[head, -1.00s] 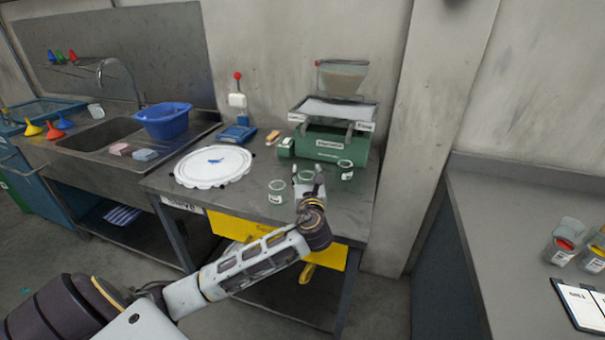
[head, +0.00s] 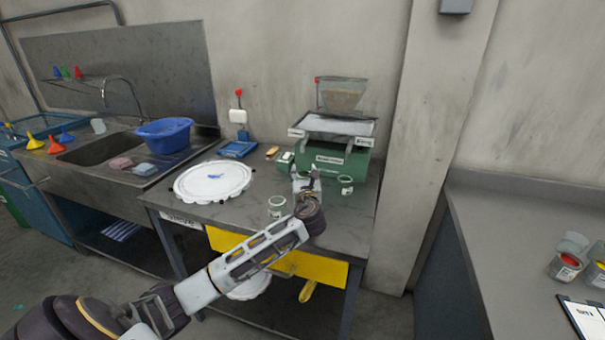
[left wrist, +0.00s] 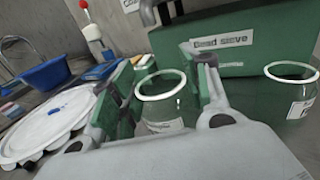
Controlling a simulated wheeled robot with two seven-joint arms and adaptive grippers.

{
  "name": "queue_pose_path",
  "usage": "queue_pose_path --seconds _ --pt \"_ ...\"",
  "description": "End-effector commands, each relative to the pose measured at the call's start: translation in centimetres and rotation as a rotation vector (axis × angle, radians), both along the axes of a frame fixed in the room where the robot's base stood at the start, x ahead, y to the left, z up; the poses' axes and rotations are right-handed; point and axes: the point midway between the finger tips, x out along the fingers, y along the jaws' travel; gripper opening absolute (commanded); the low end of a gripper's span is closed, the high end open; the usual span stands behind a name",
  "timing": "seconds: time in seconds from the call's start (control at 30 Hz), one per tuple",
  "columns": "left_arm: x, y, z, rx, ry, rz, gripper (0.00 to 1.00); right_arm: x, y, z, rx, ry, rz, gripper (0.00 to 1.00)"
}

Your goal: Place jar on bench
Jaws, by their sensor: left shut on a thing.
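My left gripper (head: 306,180) is over the grey bench (head: 353,225), just in front of the green machine (head: 330,165). In the left wrist view a clear glass jar (left wrist: 166,105) with a white rim and a label stands between its fingers, which are shut on it. In the head view the fingers largely hide this jar, and whether its base touches the bench cannot be told. A second jar (head: 277,206) stands on the bench to the left, and a third jar (head: 346,184) stands to the right. My right gripper is not in view.
A round white lid-like disc (head: 213,182) lies on the bench's left side. A blue scoop or tray (head: 238,149) lies behind it. A sink with a blue tub (head: 164,135) is at left. Another counter (head: 500,235) with paint jars is at right.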

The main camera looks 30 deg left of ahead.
Motion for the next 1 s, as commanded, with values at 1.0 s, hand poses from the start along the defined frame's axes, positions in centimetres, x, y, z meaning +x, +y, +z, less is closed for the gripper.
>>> queue_pose_path --seconds 1.0 --pt "6.6 4.8 0.0 -0.001 -0.001 0.0 0.27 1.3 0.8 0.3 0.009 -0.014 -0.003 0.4"
